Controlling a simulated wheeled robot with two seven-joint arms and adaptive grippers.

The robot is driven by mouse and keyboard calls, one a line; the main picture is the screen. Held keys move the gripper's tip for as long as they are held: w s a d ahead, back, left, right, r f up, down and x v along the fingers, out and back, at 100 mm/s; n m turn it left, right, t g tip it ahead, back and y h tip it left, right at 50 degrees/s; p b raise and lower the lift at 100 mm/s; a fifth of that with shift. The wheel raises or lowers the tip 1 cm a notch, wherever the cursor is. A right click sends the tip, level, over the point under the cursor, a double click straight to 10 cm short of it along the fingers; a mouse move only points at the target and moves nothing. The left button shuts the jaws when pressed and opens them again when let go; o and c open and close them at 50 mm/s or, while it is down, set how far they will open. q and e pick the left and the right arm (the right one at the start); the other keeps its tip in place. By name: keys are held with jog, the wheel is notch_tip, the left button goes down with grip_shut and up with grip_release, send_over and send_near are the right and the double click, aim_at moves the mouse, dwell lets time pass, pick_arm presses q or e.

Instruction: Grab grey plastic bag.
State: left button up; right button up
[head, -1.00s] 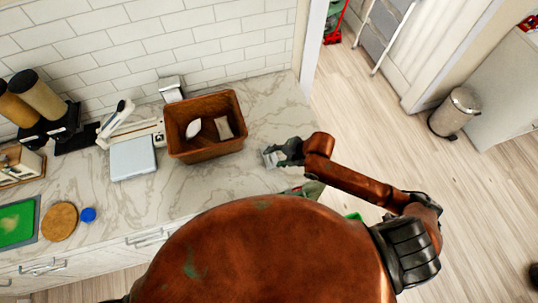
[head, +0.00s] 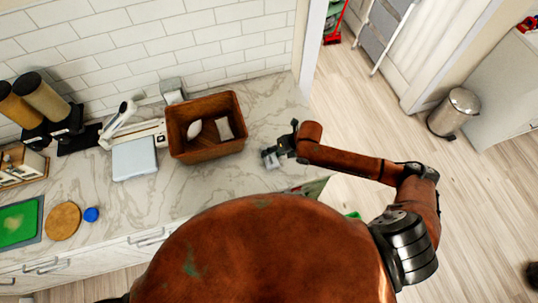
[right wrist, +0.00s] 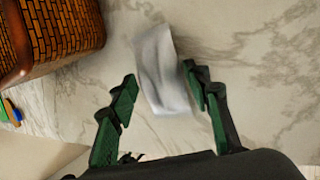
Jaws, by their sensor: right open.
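The grey plastic bag (right wrist: 163,72) lies on the marble counter in the right wrist view. It is crumpled and pale grey, and its lower end lies between the fingertips in the picture. In the head view the bag (head: 270,160) is a small grey patch at the tip of my right gripper (head: 284,149). My right gripper (right wrist: 160,92) is open, with one green-padded finger on either side of the bag. The right finger appears very close to the bag's edge; I cannot tell whether it touches. My left gripper is not in view.
A brown woven basket (head: 207,150) with a few pale items inside stands left of the bag; it also shows in the right wrist view (right wrist: 50,35). A scale (head: 133,158) stands further left. Bare counter (head: 268,108) lies behind the bag.

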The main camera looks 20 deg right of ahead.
jog(key=shift+w+a+f, duration=0.1)
jog(key=shift+a+f, duration=0.15)
jog(key=shift+f, duration=0.25)
jog(key=c, duration=0.6)
jog(key=shift+r, duration=0.1)
